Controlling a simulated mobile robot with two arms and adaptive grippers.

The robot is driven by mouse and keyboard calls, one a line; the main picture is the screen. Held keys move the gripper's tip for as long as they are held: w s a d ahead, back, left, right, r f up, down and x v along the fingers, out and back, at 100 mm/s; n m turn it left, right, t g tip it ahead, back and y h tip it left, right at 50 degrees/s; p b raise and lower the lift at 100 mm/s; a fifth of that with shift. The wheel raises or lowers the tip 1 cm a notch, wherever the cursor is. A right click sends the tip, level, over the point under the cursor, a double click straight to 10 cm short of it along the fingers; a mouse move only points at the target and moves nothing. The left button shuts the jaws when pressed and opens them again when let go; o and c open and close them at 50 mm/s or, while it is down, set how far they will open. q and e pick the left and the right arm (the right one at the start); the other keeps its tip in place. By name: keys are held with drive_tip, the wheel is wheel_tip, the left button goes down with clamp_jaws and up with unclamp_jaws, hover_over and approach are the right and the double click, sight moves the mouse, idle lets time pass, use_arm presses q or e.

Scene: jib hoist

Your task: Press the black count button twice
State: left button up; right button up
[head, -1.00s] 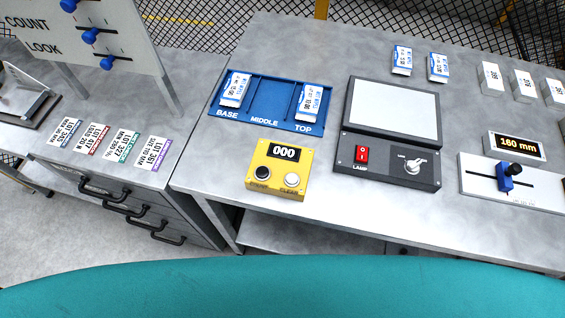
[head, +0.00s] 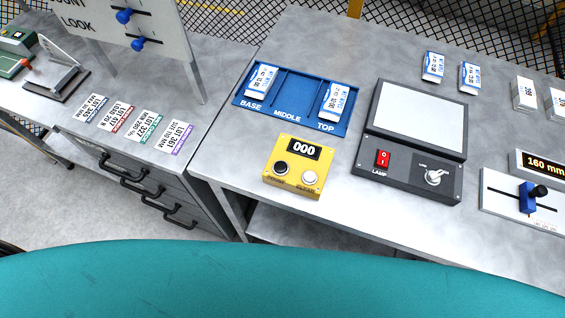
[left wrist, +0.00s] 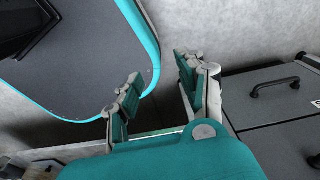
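The yellow counter box (head: 298,167) stands near the front edge of the grey workbench, its display reading 000. The black count button (head: 281,168) is on its left and a white button (head: 310,178) is on its right. Neither gripper shows in the head view. In the left wrist view my left gripper (left wrist: 158,90) is open and empty, its two fingers apart over the floor, beside the drawer cabinet. My right gripper is in no view.
A blue tray (head: 287,90) marked BASE, MIDDLE, TOP lies behind the counter box. A lamp panel (head: 410,175) with a red switch is to its right. Lot labels (head: 140,124) lie on the left bench above drawers with handles (head: 125,170). Bare bench surrounds the box.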

use_arm(q)
drive_tip(key=shift+w, duration=0.3)
